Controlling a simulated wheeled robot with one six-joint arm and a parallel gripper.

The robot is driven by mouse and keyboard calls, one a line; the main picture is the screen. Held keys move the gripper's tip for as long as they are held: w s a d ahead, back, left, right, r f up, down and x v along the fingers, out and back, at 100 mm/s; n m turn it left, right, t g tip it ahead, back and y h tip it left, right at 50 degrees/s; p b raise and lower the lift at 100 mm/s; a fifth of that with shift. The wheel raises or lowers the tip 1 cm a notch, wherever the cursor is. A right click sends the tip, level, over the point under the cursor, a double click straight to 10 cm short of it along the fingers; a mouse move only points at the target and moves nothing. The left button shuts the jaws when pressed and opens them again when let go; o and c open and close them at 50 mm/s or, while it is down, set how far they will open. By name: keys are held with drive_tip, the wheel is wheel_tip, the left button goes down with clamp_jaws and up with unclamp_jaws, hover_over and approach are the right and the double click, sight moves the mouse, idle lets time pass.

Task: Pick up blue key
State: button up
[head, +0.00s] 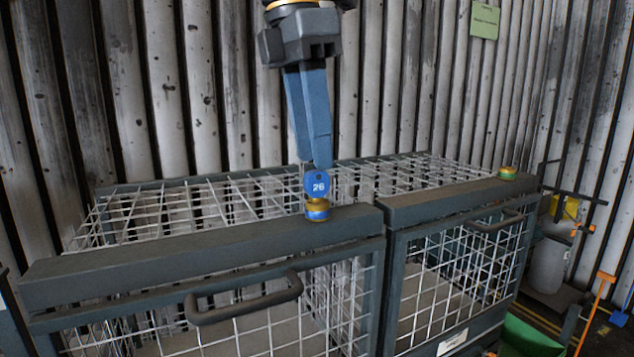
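The blue key (316,184) has a round head marked 26. It stands upright in a small yellow and blue lock cylinder (317,209) on the top rail of the left wire cage. My gripper (319,162) points down from above, with its blue fingers seen nearly edge-on. Its fingertips reach the top of the key's head in the picture. I cannot tell whether they touch the key or are around it, or how far apart the fingers are.
Two wire cages with dark frames stand side by side, the left one with a handle (243,299). A second yellow and green lock (507,173) sits on the right cage's rail. A corrugated wall (225,90) rises behind. A grey barrel (549,262) stands at right.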

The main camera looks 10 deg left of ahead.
sight(316, 172)
drive_tip(key=shift+w+d+f+p, duration=0.15)
drive_tip(key=shift+f+p, duration=0.15)
drive_tip(key=shift+f, duration=0.85)
drive_tip(key=shift+w+d+f+p, duration=0.1)
drive_tip(key=shift+f+p, duration=0.2)
drive_tip(key=shift+f, duration=0.8)
clamp_jaws()
